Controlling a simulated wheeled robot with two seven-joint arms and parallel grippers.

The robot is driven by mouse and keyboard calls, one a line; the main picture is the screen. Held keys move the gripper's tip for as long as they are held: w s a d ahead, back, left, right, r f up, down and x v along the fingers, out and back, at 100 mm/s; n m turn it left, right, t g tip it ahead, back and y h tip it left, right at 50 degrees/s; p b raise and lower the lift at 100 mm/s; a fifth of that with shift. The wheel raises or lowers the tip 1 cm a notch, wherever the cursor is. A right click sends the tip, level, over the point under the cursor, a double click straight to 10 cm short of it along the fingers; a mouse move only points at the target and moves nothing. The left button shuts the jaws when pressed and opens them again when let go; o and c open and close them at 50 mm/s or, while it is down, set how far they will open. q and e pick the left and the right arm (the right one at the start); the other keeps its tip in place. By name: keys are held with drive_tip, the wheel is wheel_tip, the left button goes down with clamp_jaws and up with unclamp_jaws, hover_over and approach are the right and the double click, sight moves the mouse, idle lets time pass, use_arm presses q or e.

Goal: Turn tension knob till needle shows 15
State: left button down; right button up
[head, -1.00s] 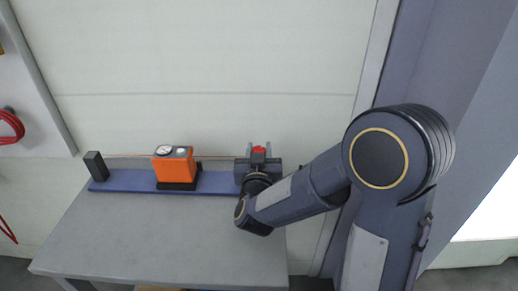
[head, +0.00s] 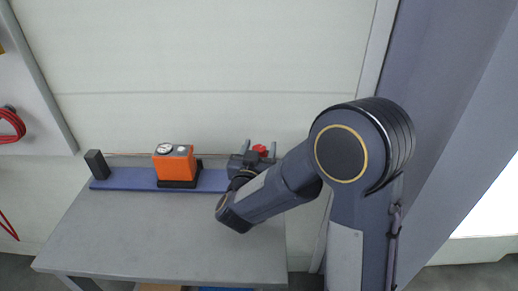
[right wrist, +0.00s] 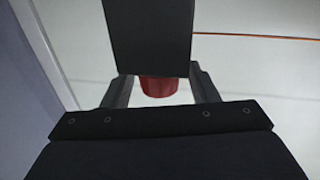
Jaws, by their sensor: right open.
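The red knob (head: 260,150) is at the right end of the blue rail. My right gripper (head: 260,148) is open, with one finger on each side of the knob. In the right wrist view the knob (right wrist: 159,88) shows as a red cylinder between the spread fingers, partly hidden by a dark block (right wrist: 148,35). I cannot tell whether either finger touches it. The orange tension meter (head: 173,165) sits on the rail to the left and has a white round dial (head: 164,149). The needle's reading is too small to make out. My left gripper is not in view.
The blue rail (head: 125,180) runs along the back of the grey table (head: 150,230). A dark post (head: 96,164) stands at its left end. A thin orange wire (right wrist: 265,36) runs close to the pale wall. The table's front is clear.

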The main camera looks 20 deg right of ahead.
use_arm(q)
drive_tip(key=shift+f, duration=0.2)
use_arm(e)
drive_tip(key=v, duration=0.7)
drive_tip(key=shift+s+a, duration=0.3)
idle(1.0)
